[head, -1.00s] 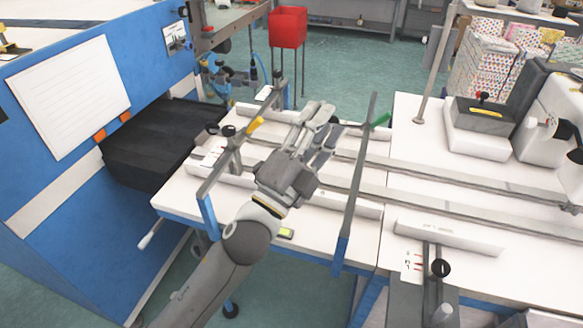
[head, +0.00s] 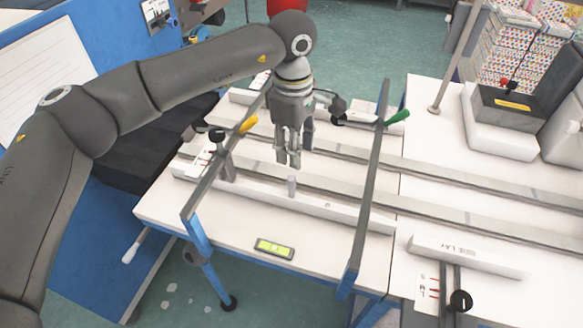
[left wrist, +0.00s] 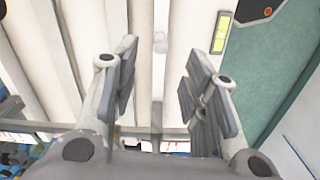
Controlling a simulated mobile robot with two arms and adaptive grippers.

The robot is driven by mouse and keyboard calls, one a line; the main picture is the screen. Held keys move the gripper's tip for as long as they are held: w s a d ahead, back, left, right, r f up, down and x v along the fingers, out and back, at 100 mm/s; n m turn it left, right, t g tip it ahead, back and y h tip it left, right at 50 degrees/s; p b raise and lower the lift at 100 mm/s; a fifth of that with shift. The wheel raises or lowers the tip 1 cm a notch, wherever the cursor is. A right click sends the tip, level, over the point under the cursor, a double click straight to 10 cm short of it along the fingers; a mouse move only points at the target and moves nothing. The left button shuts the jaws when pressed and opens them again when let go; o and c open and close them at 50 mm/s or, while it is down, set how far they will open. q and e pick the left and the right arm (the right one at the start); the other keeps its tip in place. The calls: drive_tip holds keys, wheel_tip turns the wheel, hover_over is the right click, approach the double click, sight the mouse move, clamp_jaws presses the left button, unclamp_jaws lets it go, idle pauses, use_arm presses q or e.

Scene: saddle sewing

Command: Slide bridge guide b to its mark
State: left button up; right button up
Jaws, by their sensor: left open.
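A long white bar marked B (head: 345,210), which looks like bridge guide b, lies across the front of the white table. A short grey peg (head: 291,185) stands up from it. My left gripper (head: 289,162) points down just above and behind the peg, its fingers apart and empty. In the left wrist view the peg (left wrist: 160,43) shows beyond the gap between the open fingers (left wrist: 160,85). My right gripper is out of view.
Metal rails (head: 430,208) run across the table behind the bar. Raised crossbars with a yellow handle (head: 248,124) and a green handle (head: 398,117) flank the gripper.

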sight(292, 177)
use_arm(q)
drive_tip(key=shift+w+a, duration=0.1)
drive_tip(key=shift+a, duration=0.3)
drive_tip(key=shift+f+p, duration=0.3)
drive_tip(key=shift+f, duration=0.05)
wheel_tip(292, 177, down, 8)
drive_tip(key=shift+f+p, duration=0.25)
drive_tip(key=shift+p, duration=1)
drive_tip(key=shift+d+f, duration=0.1)
drive_tip(key=shift+f, duration=0.45)
clamp_jaws()
